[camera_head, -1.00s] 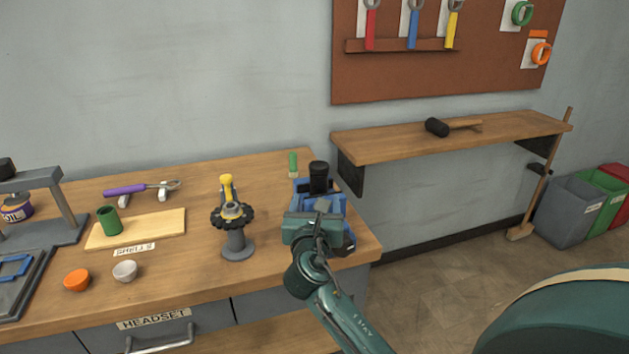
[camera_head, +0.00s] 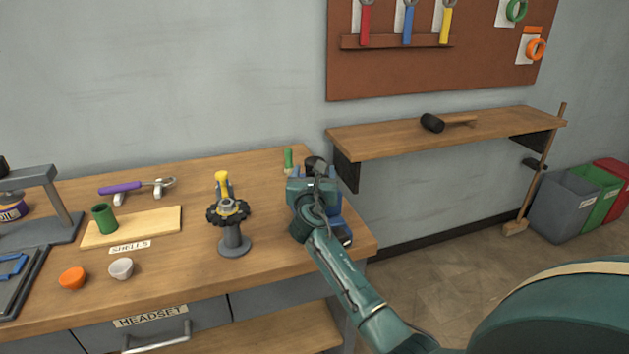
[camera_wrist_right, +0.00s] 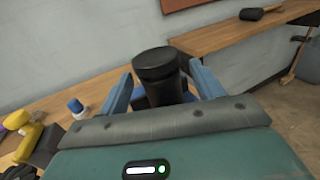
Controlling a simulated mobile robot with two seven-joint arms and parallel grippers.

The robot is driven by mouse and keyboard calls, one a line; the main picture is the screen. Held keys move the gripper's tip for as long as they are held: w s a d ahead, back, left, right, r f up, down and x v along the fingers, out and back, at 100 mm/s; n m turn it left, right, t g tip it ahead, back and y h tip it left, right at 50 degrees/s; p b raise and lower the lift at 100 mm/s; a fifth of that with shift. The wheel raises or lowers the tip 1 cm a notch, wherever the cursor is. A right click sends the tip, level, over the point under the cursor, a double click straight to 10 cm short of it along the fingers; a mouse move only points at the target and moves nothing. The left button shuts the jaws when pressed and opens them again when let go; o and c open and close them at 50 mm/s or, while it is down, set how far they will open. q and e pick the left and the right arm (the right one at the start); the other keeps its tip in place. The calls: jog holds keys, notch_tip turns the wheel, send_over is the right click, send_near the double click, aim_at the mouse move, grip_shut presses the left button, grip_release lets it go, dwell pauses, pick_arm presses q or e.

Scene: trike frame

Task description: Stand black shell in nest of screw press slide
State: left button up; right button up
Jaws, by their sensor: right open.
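A black cylinder, apparently the black shell (camera_wrist_right: 158,72), stands upright between two blue finger-like parts in the right wrist view. In the head view only a little of the shell (camera_head: 314,163) shows past my right gripper (camera_head: 313,182). That gripper is open around or just in front of the shell, over a blue fixture (camera_head: 334,203) at the bench's right end. Contact cannot be told. A grey frame (camera_head: 38,174) at the left edge may be the screw press. Its slide and nest cannot be made out. My left gripper is out of view.
A green cup (camera_head: 104,218) sits on a wooden board (camera_head: 160,221). Orange (camera_head: 73,278) and white (camera_head: 121,268) cups stand in front. A wall shelf (camera_head: 450,138) is at right.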

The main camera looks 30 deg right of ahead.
jog(key=c, duration=1.2)
jog(key=shift+r, duration=0.15)
jog(key=shift+c, duration=0.5)
